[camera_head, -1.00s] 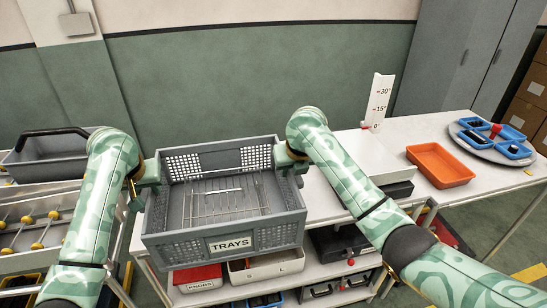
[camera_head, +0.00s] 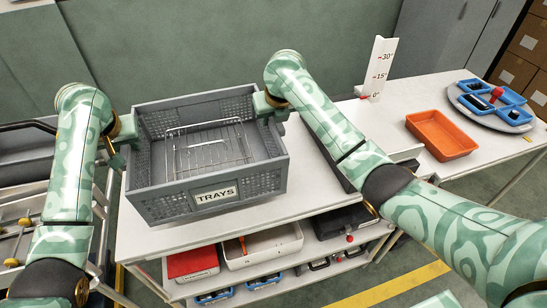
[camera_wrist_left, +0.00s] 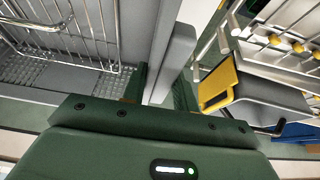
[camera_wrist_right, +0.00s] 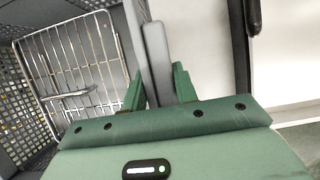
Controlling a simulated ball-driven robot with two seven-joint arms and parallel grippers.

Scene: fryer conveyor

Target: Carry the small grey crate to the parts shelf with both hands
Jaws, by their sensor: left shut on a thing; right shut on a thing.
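The small grey crate (camera_head: 159,206), labelled TRAYS, is in the middle-left of the head view, over the left part of the white bench. A wire rack (camera_head: 207,155) lies inside it. I cannot tell whether its base touches the bench. My left gripper (camera_head: 119,150) is shut on its left wall, which also shows between the fingers in the left wrist view (camera_wrist_left: 176,62). My right gripper (camera_head: 268,103) is shut on its right wall, seen between the fingers in the right wrist view (camera_wrist_right: 157,62). The crate looks about level.
The white bench (camera_head: 400,98) carries an orange tray (camera_head: 441,135), an angle gauge (camera_head: 377,70) and a round plate with blue trays (camera_head: 490,104). Shelves below hold a red box (camera_head: 192,262) and a white bin (camera_head: 262,244). A trolley with yellow-tipped rods stands left.

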